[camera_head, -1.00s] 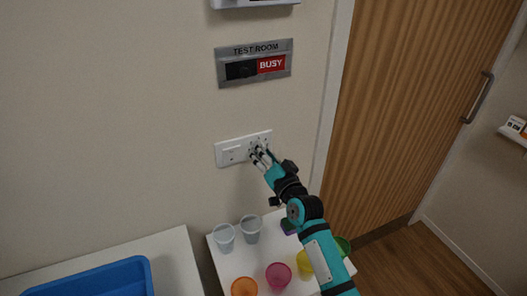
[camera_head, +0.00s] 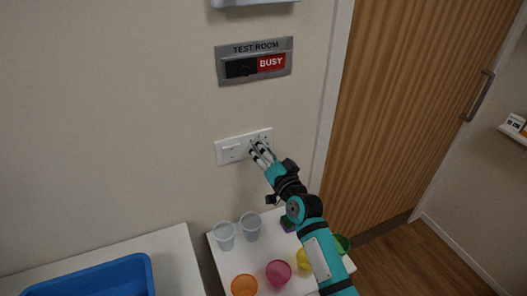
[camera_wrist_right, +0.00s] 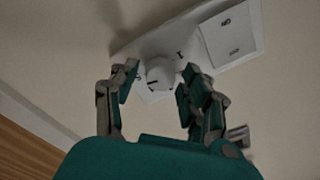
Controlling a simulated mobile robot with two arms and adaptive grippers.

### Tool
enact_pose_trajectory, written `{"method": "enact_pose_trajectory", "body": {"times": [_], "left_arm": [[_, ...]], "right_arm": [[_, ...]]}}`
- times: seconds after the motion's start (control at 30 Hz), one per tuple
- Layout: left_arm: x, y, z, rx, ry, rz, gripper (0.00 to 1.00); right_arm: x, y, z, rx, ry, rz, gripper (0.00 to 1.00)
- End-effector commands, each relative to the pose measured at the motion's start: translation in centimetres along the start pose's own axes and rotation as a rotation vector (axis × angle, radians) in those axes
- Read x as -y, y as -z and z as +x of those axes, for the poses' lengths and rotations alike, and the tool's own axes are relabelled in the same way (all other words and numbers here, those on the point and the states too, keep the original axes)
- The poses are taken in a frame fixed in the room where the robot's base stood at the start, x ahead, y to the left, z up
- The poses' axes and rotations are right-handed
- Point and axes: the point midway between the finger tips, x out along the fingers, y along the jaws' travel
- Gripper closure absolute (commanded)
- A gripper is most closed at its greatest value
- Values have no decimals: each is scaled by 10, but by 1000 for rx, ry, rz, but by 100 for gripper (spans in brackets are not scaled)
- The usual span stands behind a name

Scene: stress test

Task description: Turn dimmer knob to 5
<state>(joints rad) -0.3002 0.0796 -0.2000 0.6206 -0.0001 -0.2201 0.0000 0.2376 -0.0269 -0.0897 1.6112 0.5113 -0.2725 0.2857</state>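The white dimmer knob (camera_wrist_right: 160,73) is round and sits on a white wall plate (camera_wrist_right: 150,45) that also carries a rocker switch (camera_wrist_right: 230,33). Small dark marks ring the knob, and I cannot read its setting. In the right wrist view my right gripper (camera_wrist_right: 155,88) has its two fingers apart, one on each side of the knob, with a gap visible. In the head view my right gripper (camera_head: 259,151) is at the right part of the plate (camera_head: 231,150) and covers the knob. My left gripper is not in view.
A "TEST ROOM BUSY" sign (camera_head: 252,62) is above the plate. Below stands a white table (camera_head: 222,262) with clear cups (camera_head: 250,227) and coloured cups (camera_head: 278,272). A blue bin (camera_head: 95,280) is at lower left. A wooden door (camera_head: 400,110) is to the right.

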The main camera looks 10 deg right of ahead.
Motion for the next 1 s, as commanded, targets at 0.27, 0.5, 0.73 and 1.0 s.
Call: {"method": "enact_pose_trajectory", "body": {"times": [0.27,0.5,0.73,1.0], "left_arm": [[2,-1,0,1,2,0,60],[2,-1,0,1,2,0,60],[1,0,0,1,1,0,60],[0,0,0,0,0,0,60]], "right_arm": [[0,0,0,0,0,-2,46],[-1,-1,-24,2,-1,-2,46],[-1,-1,-74,1,-2,-3,46],[-1,0,-114,0,-1,-1,46]]}}
